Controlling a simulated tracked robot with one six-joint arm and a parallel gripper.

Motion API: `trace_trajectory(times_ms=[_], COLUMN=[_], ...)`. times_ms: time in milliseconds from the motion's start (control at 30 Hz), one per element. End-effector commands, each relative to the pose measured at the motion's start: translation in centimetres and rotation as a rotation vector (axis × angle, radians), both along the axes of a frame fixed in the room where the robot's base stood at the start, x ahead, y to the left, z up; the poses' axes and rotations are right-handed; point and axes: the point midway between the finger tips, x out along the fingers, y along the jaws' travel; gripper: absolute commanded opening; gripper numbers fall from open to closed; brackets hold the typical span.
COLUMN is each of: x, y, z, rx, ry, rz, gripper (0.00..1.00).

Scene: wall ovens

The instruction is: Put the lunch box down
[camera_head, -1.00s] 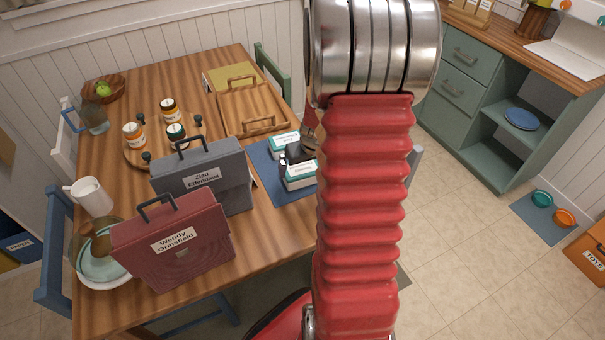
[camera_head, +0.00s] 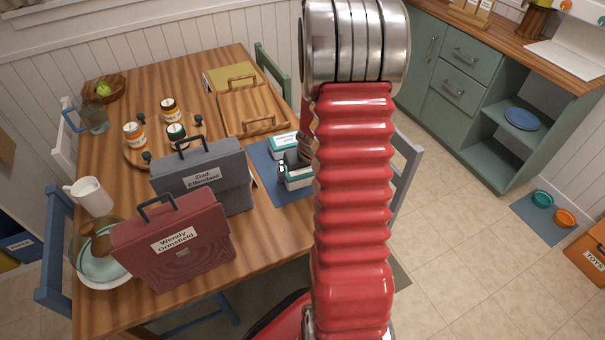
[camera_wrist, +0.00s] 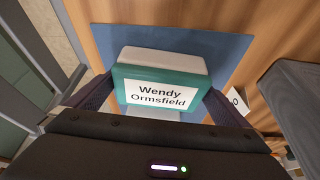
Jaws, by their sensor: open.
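A white lunch box with a teal lid, labelled "Wendy Ormsfield" (camera_wrist: 160,94), sits over the blue mat in the wrist view. In the head view this box (camera_head: 298,182) is on the mat (camera_head: 270,182), partly hidden by my gripper and arm. My gripper (camera_wrist: 160,85) is open, with one dark finger on each side of the box. I cannot tell whether the fingers touch it. In the head view the gripper (camera_head: 293,162) is over the box.
On the wooden table (camera_head: 270,235) stand a grey bag labelled "Ziad Effendani" (camera_head: 215,180) and a red bag labelled "Wendy Ormsfield" (camera_head: 180,245). A wooden tray (camera_head: 255,110) lies behind the mat. A grey chair (camera_head: 405,165) is at the table's right.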

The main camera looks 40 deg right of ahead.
Motion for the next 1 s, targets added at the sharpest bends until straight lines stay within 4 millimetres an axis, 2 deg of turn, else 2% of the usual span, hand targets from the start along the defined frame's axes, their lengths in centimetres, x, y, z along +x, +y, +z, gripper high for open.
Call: trace_trajectory(times_ms=[433,1000], x=[-0.01,0.01], y=[-0.02,-0.06], z=[0.05,0.10], rx=[0.000,-0.001], ry=[0.000,-0.001], rz=[-0.001,-0.001], gripper=[1.00,0.61])
